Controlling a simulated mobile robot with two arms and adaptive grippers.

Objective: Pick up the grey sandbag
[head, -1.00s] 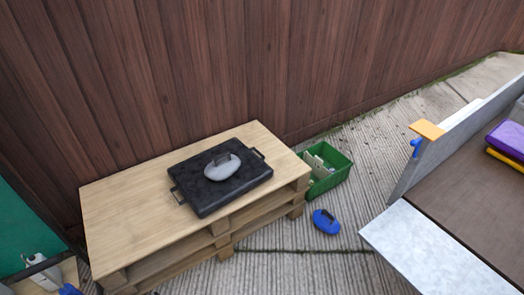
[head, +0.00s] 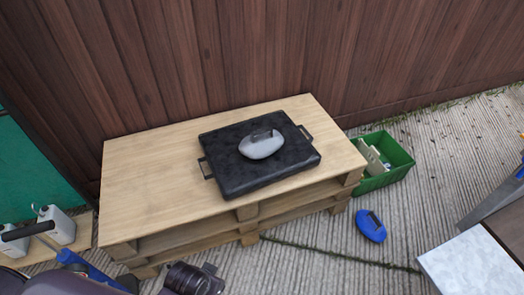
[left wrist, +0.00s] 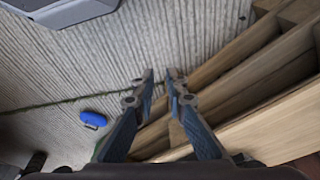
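The grey sandbag (head: 262,148), a rounded pale bag with a dark handle strap on top, lies on a black tray-like slab (head: 235,182) with side handles. The slab rests on a wooden pallet table (head: 150,190). My left gripper (left wrist: 162,75) shows in the left wrist view, its two blue-sided fingers apart with nothing between them. It points down over the concrete beside the pallet wood (left wrist: 270,120). The sandbag is not visible in that view. My right gripper is in neither view.
A blue sandbag (head: 370,226) lies on the concrete right of the pallet; it also shows in the left wrist view (left wrist: 93,116). A green crate (head: 400,160) stands behind it. White jugs (head: 60,225) stand at left. A wooden fence (head: 250,55) closes the back.

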